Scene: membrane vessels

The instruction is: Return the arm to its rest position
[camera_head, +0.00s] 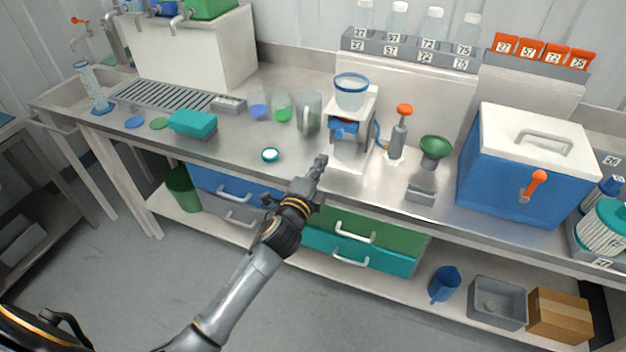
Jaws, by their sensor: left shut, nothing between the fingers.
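My left arm comes in from the lower left and reaches up toward the front edge of the steel bench (240,152). My left gripper (320,163) is at its end, in front of the filter stand (350,150). It is shut and holds nothing. A small round teal-rimmed dish (270,155) lies on the bench to the left of the gripper. My right gripper does not show.
A clear cup with a blue rim (351,97) sits on the stand. A hand pump with an orange knob (398,138), a green funnel (434,150) and a blue cooler (515,180) stand to the right. Drawers (365,235) are below. The floor in front is clear.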

